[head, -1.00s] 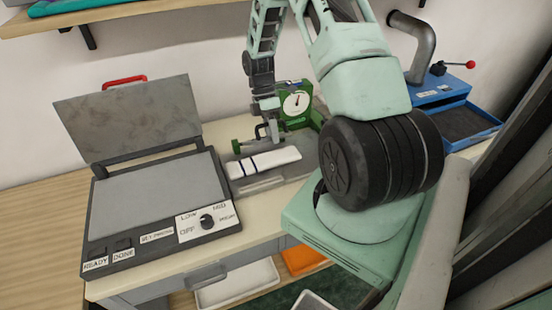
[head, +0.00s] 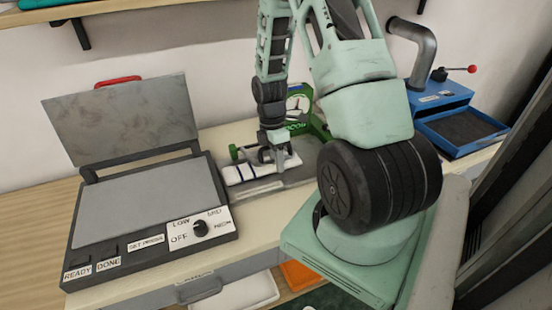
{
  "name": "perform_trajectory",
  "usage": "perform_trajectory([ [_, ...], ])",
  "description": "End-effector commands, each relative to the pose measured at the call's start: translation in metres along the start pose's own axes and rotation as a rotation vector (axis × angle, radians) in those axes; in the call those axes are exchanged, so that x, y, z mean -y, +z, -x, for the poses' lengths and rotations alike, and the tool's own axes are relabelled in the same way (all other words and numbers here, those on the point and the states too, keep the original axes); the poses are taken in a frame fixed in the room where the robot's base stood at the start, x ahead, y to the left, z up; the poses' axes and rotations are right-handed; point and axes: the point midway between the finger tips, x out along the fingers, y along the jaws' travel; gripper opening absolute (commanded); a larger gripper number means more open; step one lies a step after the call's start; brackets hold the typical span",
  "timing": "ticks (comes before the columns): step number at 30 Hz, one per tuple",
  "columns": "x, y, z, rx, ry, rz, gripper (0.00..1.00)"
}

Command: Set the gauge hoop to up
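The green gauge (head: 313,123) with a round white dial (head: 297,103) stands behind the white sock-like piece with blue stripes (head: 238,174), which lies on a grey base plate (head: 258,190). A small green part (head: 236,152) sits at the base's left end. My gripper (head: 276,156) points down right over the far side of the striped piece, in front of the gauge. A thin grey rod or hoop part (head: 252,149) shows beside my fingers. I cannot make out the whole hoop, its position, or whether my fingers touch it. The finger gap is too small to read.
A flat press (head: 150,200) with its lid (head: 125,120) raised and a knob (head: 200,229) stands to the left. A blue machine (head: 450,110) with a pipe and red-tipped lever stands to the right. My arm fills the space between. A white bin (head: 240,295) is below.

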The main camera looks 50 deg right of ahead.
Motion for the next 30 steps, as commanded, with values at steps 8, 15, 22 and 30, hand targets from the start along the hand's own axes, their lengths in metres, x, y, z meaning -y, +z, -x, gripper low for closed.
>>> perform_trajectory([
  [8,-0.003,0.0,0.015,0.0,-0.002,0.0,0.34],
  [15,-0.009,0.0,0.031,0.0,-0.001,0.0,0.34],
  [22,-0.014,0.0,0.045,0.0,-0.001,0.0,0.34],
  [30,-0.02,0.0,0.062,0.0,-0.001,-0.001,0.34],
])
